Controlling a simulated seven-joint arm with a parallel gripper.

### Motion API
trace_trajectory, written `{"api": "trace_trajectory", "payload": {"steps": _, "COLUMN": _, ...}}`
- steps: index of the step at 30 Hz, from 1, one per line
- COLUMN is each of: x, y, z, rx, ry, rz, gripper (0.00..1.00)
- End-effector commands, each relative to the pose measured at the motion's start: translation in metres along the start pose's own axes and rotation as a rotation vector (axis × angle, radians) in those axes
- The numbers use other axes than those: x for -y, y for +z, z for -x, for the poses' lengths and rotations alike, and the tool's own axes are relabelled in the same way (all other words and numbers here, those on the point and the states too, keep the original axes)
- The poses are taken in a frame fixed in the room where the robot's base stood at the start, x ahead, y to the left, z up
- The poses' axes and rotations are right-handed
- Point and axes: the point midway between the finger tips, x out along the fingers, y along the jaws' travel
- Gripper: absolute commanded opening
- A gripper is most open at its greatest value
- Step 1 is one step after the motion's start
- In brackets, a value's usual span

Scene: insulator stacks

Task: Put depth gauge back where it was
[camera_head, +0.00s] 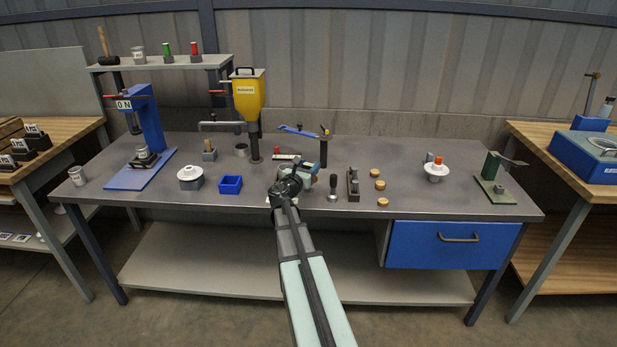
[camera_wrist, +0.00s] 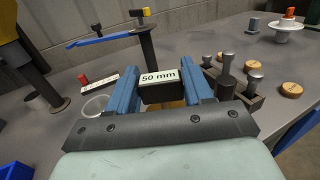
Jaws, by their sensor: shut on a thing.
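My gripper (camera_wrist: 161,80) has its two blue fingers closed on a small dark block with a pale face marked "50 mm" (camera_wrist: 160,77), which I take to be the depth gauge. The block sits between the fingers, its label facing the wrist camera. In the head view my gripper (camera_head: 309,174) is over the middle of the bench, and the arm hides most of what it holds. Whether the block touches the bench I cannot tell.
A dark post with a blue bar (camera_head: 298,131) stands just behind my gripper. A dark holder with upright pins (camera_head: 353,184) and several tan discs (camera_head: 375,173) are to the right. A blue bin (camera_head: 230,185) is left. A white labelled strip (camera_wrist: 99,81) lies left of the post.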

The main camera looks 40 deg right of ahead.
Motion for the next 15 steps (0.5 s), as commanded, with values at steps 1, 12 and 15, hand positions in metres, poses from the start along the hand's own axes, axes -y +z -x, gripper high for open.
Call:
{"api": "trace_trajectory", "payload": {"steps": 1, "x": 0.0, "y": -0.001, "z": 0.0, "rx": 0.0, "ry": 0.0, "rz": 0.0, "gripper": 0.0}}
{"api": "trace_trajectory", "payload": {"steps": 12, "x": 0.0, "y": -0.035, "z": 0.0, "rx": 0.0, "ry": 0.0, "rz": 0.002, "gripper": 0.0}}
{"api": "trace_trajectory", "payload": {"steps": 15, "x": 0.0, "y": -0.038, "z": 0.0, "rx": 0.001, "ry": 0.0, "rz": 0.0, "gripper": 0.0}}
